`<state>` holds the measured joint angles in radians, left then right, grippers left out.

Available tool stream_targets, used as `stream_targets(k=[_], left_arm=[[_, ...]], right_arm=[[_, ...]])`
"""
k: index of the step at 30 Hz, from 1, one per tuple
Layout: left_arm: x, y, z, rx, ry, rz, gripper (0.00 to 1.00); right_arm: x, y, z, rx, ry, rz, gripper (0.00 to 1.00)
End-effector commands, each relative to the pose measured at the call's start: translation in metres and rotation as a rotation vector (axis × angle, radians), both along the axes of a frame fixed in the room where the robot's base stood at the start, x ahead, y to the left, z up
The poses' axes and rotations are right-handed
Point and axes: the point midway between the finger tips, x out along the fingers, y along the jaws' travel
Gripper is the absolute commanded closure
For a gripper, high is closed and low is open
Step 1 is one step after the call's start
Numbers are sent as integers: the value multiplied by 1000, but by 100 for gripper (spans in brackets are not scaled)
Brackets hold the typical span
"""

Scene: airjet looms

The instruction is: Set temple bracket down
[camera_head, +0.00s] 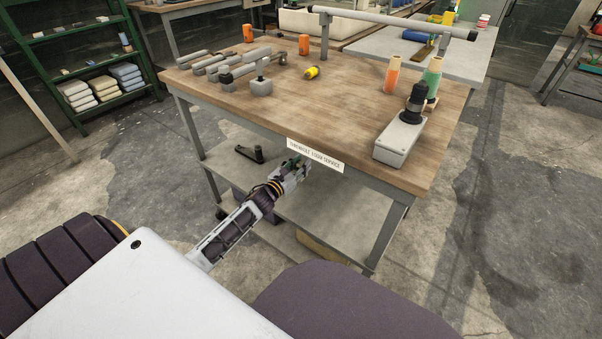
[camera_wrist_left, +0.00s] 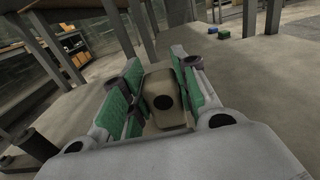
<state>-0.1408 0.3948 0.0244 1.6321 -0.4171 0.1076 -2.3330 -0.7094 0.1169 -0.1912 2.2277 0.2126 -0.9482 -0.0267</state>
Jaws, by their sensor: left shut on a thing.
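My left gripper (camera_head: 296,168) reaches in below the front edge of the wooden workbench (camera_head: 345,105), over its lower shelf. In the left wrist view its green-padded fingers (camera_wrist_left: 158,72) are shut on a grey-beige block with a dark round hole, which I take as the temple bracket (camera_wrist_left: 157,83). The fingers stand on either side of it. In the head view the held part is mostly hidden by the gripper. I cannot tell whether it touches the shelf. My right gripper is not in view.
The grey lower shelf (camera_head: 325,218) has clear room around the gripper. A dark lever-like part (camera_head: 249,154) lies at its left.

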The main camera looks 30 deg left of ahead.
Motion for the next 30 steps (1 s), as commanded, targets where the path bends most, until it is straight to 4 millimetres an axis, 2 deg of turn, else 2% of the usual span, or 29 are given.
stream_targets(k=[6,10,15,29,30], left_arm=[[0,0,-12,0,-1,1,100],[0,0,-25,-1,-1,0,100],[0,0,-36,0,-1,0,100],[0,0,-39,0,-2,0,100],[0,0,-40,0,0,0,69]], right_arm=[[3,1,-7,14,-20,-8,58],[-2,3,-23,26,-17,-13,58],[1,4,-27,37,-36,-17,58],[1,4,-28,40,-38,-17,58],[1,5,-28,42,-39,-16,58]])
